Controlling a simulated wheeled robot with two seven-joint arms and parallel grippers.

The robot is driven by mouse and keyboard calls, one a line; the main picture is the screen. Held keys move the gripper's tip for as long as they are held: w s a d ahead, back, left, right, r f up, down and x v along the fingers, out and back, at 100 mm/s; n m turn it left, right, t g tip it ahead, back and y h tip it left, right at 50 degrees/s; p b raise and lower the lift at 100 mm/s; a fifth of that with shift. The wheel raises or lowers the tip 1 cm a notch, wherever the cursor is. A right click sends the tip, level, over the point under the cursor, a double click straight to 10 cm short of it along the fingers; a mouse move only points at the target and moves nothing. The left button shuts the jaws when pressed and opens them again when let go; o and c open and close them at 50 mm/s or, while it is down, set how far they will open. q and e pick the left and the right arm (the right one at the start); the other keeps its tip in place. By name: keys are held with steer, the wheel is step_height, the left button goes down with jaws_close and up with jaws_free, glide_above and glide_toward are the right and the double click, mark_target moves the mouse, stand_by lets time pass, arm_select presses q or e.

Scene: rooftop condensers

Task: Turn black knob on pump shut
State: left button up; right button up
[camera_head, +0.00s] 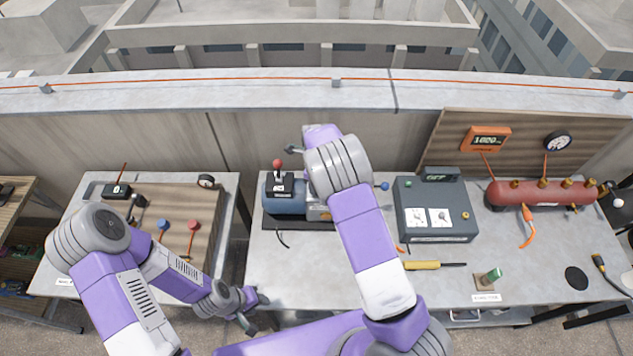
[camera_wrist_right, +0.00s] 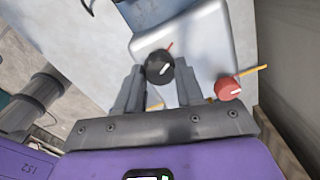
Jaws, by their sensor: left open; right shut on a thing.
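The pump (camera_head: 285,202) is a blue motor body on a dark base on the middle table, partly hidden behind my right arm. A red knob (camera_wrist_right: 228,89) sits on the same grey housing (camera_wrist_right: 205,42), right of the fingers. The black knob and right gripper are hidden in the head view. My left gripper (camera_head: 257,311) is open and empty, low beside the front left of the middle table.
A grey control box (camera_head: 438,210) and a red manifold cylinder (camera_head: 540,193) stand to the right of the pump. A yellow-handled screwdriver (camera_head: 422,265) lies in front. The left table (camera_head: 72,292) carries a wooden panel with blue and red valves.

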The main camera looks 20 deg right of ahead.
steer(key=m+p, duration=0.1)
steer(key=m, duration=0.4)
steer(key=shift+r+m, duration=0.1)
steer(key=shift+m, duration=0.2)
stand_by(0.4)
steer(key=o, duration=1)
steer(key=shift+o, duration=0.2)
step_height(320, 180, up, 8)
steer(key=shift+f, duration=0.25)
steer(key=shift+f, duration=0.1)
